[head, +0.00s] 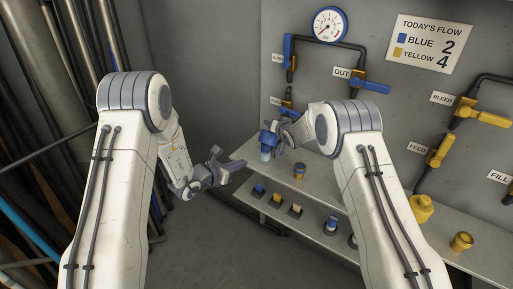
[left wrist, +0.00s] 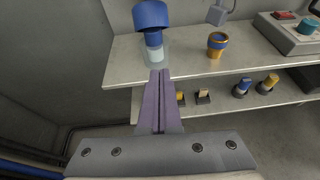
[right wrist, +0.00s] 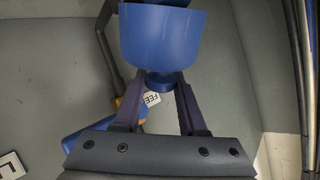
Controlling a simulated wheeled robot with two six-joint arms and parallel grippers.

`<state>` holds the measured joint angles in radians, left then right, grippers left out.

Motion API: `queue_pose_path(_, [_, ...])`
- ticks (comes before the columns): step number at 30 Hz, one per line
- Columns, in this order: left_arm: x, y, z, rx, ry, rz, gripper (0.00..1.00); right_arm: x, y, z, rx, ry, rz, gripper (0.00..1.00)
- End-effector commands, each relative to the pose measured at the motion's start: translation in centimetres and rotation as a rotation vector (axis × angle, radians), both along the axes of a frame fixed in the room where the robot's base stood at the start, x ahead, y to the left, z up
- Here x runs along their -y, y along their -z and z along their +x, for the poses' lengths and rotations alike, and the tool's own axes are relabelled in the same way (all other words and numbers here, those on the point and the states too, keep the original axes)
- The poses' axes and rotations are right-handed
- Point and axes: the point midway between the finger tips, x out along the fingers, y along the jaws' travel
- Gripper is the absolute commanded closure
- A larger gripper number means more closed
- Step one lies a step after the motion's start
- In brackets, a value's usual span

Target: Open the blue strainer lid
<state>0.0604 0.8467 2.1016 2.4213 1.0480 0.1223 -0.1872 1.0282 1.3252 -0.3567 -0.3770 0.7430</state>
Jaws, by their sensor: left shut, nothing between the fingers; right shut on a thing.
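The blue strainer (head: 269,138) stands at the left end of the upper shelf. It also shows in the left wrist view (left wrist: 150,14), with a wide blue top, a narrower blue neck and a pale, see-through lower part. My right gripper (head: 280,128) is shut on the blue strainer; in the right wrist view the wide blue body (right wrist: 162,38) lies past the fingers (right wrist: 160,90), with a narrow blue piece between them. I cannot tell whether the lid is open. My left gripper (head: 240,165) is shut and empty, its fingertips (left wrist: 160,72) just short of the strainer's lower part.
A yellow-and-blue cup (head: 299,171) stands nearby on the upper shelf (head: 330,183). Several small blue and yellow fittings stand on the lower shelf. Pipes with blue and yellow valve handles (head: 370,86) run along the back wall. Poles lean at the left.

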Motion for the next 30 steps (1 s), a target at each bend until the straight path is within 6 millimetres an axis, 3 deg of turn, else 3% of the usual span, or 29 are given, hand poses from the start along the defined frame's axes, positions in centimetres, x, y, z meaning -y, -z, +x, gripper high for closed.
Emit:
queue_pose_path(5, [-0.8, 1.0, 1.2, -0.009, -0.050, -0.012, 1.00, 0.0, 0.1, 0.0, 0.000, 0.001, 0.000, 1.00])
queue_pose_path(20, [4.1, 4.4, 8.7, -0.007, -0.046, -0.011, 1.00, 0.0, 0.1, 0.0, -0.001, 0.000, -0.001, 1.00])
queue_pose_path(24, [4.7, 2.1, 9.6, -0.005, -0.046, -0.012, 1.00, 0.0, 0.1, 0.0, -0.001, 0.000, -0.001, 1.00])
queue_pose_path(30, [5.0, 1.1, 10.3, -0.008, -0.046, -0.012, 1.00, 0.0, 0.1, 0.0, -0.001, 0.000, -0.001, 1.00])
